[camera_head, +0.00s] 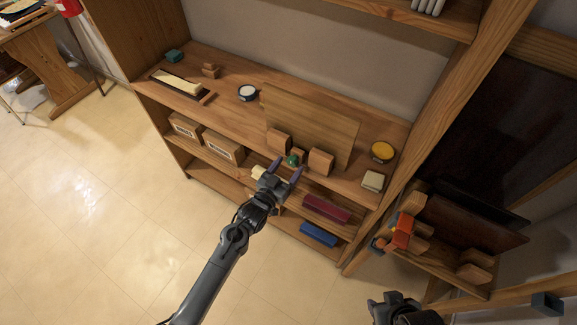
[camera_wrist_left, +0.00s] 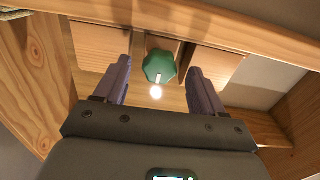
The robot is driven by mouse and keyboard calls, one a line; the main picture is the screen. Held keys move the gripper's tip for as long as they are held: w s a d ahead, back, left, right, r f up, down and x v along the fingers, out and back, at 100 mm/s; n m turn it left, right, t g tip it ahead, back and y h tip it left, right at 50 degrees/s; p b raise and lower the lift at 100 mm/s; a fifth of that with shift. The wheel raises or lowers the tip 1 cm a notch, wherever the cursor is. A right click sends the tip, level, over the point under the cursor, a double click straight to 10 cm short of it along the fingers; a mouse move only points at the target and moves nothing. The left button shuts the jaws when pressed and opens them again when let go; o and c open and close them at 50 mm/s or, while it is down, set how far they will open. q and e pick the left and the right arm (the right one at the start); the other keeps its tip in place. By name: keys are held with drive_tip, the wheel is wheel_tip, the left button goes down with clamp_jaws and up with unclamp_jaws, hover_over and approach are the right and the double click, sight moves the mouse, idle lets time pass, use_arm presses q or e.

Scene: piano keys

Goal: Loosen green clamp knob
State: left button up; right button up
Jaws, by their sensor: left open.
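The green clamp knob (camera_head: 292,160) sits at the front of a wooden clamp between wooden blocks (camera_head: 320,162) on the shelf top. In the left wrist view the green knob (camera_wrist_left: 159,66) is a lobed knob with a pale mark at its lower edge. My left gripper (camera_head: 287,167) is open, with one purple finger on each side of the knob. In the wrist view the open left gripper (camera_wrist_left: 160,85) shows gaps between both fingers and the knob. My right arm shows only partly at the bottom right of the head view, with its fingertips not visible.
A yellow round tin (camera_head: 382,151) and a pale block (camera_head: 373,180) are to the right. A white round container (camera_head: 247,93) is to the left. Lower shelves hold boxes (camera_head: 223,147) and a red item (camera_head: 326,209). The floor in front is clear.

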use_arm(q)
drive_tip(key=p+v, duration=0.1)
drive_tip(key=v, duration=0.9)
